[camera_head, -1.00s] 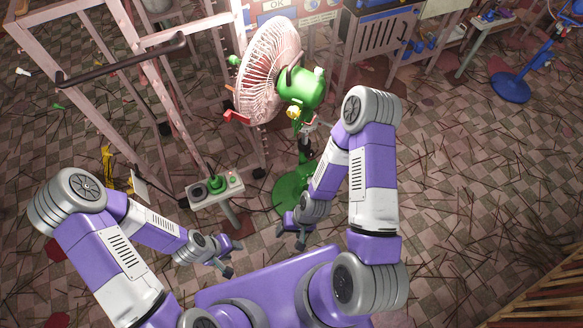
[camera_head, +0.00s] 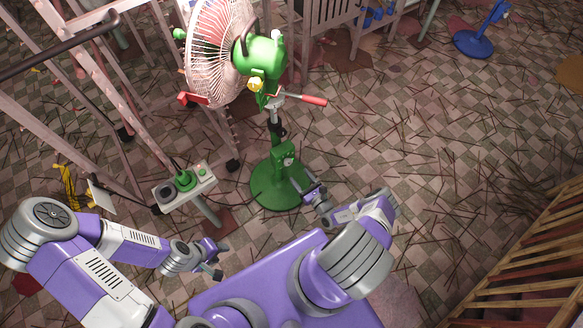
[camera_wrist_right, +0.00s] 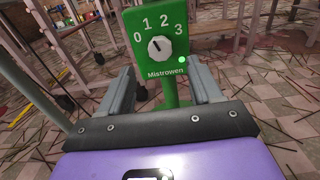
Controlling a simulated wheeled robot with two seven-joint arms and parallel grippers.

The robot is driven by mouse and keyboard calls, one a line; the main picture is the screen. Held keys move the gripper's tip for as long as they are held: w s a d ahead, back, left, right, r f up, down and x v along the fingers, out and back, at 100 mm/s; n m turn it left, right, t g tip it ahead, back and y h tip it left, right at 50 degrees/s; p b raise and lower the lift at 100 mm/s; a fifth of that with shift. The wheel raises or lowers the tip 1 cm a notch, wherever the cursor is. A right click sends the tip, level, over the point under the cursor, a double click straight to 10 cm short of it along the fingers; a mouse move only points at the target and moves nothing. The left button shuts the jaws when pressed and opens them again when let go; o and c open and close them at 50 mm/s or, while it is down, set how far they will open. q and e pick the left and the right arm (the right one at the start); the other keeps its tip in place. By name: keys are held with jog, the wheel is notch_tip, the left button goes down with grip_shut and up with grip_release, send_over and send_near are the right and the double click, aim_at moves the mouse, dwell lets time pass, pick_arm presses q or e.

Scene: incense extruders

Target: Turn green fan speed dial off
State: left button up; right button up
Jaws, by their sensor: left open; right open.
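The green fan (camera_head: 262,60) stands on a round green base (camera_head: 270,192). Its green control box (camera_head: 286,154) sits low on the pole. In the right wrist view the box's face (camera_wrist_right: 150,73) shows the numbers 0 to 3 around a pale round dial (camera_wrist_right: 160,48), with a lit green dot beside it. I cannot clearly tell which number the dial points to. My right gripper (camera_wrist_right: 163,82) is open and faces the box, its fingers apart below the dial; it also shows in the head view (camera_head: 307,184). My left gripper (camera_head: 215,257) is open and empty, away from the fan.
A small stand (camera_head: 207,184) with a green button and switches is left of the fan base. A metal frame (camera_head: 120,80) rises at the left. A red-handled lever (camera_head: 300,99) sticks out from the fan pole. A wooden slatted rail (camera_head: 530,265) is at lower right.

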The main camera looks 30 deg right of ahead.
aim_at(289, 164)
jog(key=w, duration=0.2)
jog(key=w+b, duration=0.1)
jog(key=w, duration=0.4)
jog(key=shift+a+b, duration=0.3)
jog(key=shift+b, duration=0.1)
jog(key=shift+c, duration=0.3)
jog(key=c, duration=1)
jog(key=shift+n, duration=0.3)
jog(key=n+p, duration=0.1)
jog(key=n, duration=0.2)
jog(key=shift+a, duration=0.1)
jog(key=shift+n+p, duration=0.6)
jog(key=shift+n, duration=1.6)
